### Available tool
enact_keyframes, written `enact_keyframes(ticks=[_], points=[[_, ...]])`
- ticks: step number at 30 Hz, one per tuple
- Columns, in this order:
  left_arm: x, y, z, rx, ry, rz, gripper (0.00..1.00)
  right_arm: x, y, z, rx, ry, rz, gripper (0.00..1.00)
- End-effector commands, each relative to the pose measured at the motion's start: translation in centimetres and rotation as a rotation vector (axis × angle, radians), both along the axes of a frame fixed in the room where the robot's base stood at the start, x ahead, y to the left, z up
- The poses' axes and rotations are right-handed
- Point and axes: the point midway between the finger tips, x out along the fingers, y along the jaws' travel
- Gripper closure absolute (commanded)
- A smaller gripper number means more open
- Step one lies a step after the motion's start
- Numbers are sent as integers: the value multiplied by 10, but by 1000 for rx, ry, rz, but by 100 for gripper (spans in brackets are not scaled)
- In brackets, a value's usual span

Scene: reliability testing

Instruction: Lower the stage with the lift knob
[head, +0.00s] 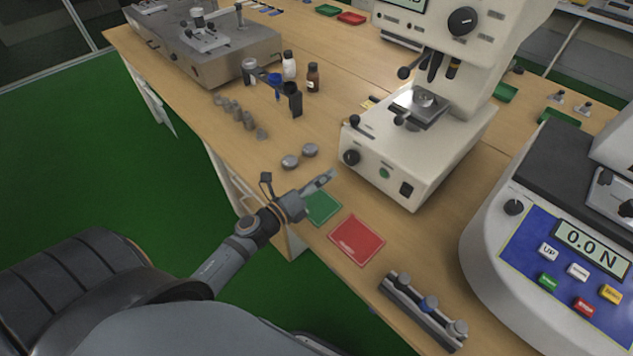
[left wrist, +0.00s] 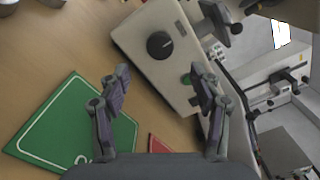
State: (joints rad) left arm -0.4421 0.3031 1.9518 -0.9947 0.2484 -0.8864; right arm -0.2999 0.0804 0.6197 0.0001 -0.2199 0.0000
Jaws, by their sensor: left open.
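The white hardness tester (head: 420,140) stands on the wooden bench, with a small metal stage (head: 420,108) under its head. A round black knob (head: 352,157) is on the left of its base front; a ball-ended handle (head: 355,121) sticks out above it. No label shows which one is the lift knob. In the left wrist view the black knob (left wrist: 159,45) lies beyond the fingertips, between them in the picture, with a green button (left wrist: 187,79) near the right finger. My left gripper (head: 328,178) is open and empty, in front of the base and apart from the knob.
A green mat (head: 322,207) and a red mat (head: 357,240) lie near the bench edge. Two grey discs (head: 300,156) lie to the left. A force tester (head: 540,240) fills the right side.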

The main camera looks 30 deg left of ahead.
Motion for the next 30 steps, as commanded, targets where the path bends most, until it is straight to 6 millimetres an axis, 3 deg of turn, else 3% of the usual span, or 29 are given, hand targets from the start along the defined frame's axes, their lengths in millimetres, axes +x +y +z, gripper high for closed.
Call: enact_keyframes(ticks=[9,30], points=[[-21,8,0,-1,0,1,36,0,0,0,0,0,0,67],[-22,8,0,-2,0,2,36,2,1,0,0,-3,0,67]])
